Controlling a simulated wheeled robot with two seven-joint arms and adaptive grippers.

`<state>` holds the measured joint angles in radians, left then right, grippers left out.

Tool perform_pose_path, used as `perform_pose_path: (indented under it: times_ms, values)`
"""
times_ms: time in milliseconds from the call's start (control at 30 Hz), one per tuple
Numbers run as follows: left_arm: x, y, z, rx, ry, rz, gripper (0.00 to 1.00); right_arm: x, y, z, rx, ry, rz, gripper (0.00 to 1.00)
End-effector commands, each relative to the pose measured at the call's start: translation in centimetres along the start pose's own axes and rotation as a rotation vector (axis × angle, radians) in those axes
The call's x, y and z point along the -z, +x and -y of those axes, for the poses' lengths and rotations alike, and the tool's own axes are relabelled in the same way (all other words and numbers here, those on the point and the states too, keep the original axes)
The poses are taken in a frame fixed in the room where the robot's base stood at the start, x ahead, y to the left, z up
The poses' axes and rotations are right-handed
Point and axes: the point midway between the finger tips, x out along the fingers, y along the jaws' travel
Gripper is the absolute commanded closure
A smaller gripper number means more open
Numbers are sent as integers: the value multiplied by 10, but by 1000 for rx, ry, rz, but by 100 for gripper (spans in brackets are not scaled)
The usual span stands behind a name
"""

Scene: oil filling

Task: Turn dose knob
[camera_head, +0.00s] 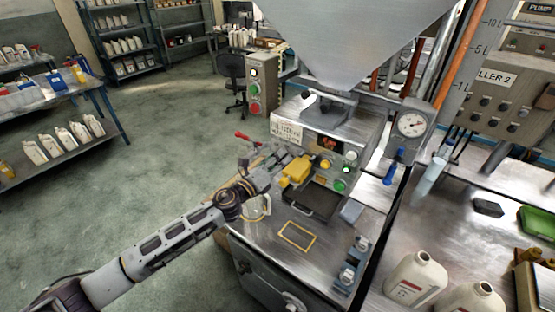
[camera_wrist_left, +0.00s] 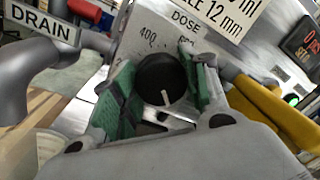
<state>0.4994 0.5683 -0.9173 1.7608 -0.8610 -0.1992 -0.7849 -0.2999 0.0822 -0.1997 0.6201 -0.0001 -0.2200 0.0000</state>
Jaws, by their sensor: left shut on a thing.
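The dose knob (camera_wrist_left: 162,82) is a round black knob with a white pointer line, under the DOSE label (camera_wrist_left: 187,22) in the left wrist view. My left gripper (camera_wrist_left: 160,92) has its green-padded fingers on both sides of the knob and is shut on it. The knob's pointer faces down and slightly right in that view. Part of the number scale around the knob is hidden by the fingers. In the head view my left gripper (camera_head: 272,172) reaches the front of the filling machine (camera_head: 335,130), and the knob is hidden there. My right gripper is not in view.
A yellow part (camera_head: 296,171) sits just right of my left gripper. Green and yellow buttons (camera_head: 340,185) are farther right on the panel. A DRAIN label (camera_wrist_left: 40,24) and grey pipe are at left in the wrist view. White bottles (camera_head: 415,279) stand on the right table.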

Motion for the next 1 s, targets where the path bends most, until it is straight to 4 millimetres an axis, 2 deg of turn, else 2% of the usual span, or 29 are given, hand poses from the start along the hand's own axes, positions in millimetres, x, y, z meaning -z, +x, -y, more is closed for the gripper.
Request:
perform_pose_path:
  times_ms: [367,400,533,1000]
  values:
    - [2,0,-1,-1,6,-3,79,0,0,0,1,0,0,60]
    - [2,0,-1,-1,6,-3,51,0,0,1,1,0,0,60]
    - [1,0,-1,-1,6,-2,35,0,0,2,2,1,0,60]
    - [0,-2,-1,-1,5,-1,33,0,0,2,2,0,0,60]
